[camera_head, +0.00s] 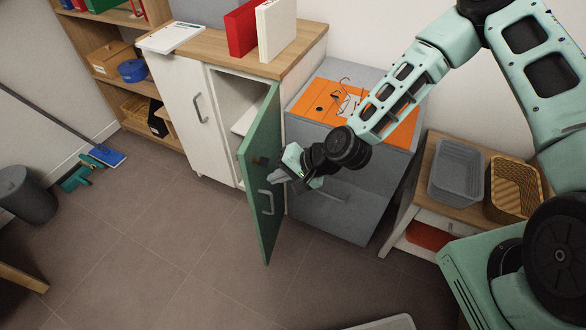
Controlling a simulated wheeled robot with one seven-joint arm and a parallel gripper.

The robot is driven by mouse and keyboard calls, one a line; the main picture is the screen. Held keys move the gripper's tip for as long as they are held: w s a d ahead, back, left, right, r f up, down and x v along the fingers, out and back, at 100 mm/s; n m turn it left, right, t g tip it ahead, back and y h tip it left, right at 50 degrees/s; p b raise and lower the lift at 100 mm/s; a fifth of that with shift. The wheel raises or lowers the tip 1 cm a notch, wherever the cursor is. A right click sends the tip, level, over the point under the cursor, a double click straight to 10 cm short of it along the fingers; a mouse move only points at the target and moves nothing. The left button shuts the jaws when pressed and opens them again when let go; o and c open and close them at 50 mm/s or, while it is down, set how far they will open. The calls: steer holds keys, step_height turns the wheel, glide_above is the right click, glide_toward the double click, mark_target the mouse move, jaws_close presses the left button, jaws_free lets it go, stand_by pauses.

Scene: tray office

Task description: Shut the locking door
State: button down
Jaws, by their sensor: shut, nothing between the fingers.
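The locking door (262,174) is a green cabinet door with a silver handle (267,202) and a small lock plate above it. It stands wide open, swung out from the white cabinet (182,93), hinged on the cabinet's right side. The cabinet's inside (234,94) shows to the left of the door. My gripper (277,173) is shut and empty at the right of the door, near the height of the lock plate and just above the handle. I cannot tell whether its tips touch the door.
A grey drawer unit (335,212) with an orange top stands right of the door. A low table (452,199) with a grey basket and a wicker basket is further right. A red binder (241,28) stands on the cabinet top. The floor before the door is clear.

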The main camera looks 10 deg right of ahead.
mark_target(251, 178)
steer(key=shift+w+a+p, duration=0.15)
steer(key=shift+w+a, duration=0.15)
steer(key=shift+a, duration=0.35)
steer(key=shift+w+a+p, duration=0.1)
steer(key=shift+w+a, duration=0.2)
steer(key=shift+a, duration=0.3)
steer(key=shift+w+a+p, duration=0.15)
steer(key=shift+w+a, duration=0.15)
steer(key=shift+a, duration=0.35)
steer(key=shift+a, duration=0.1)
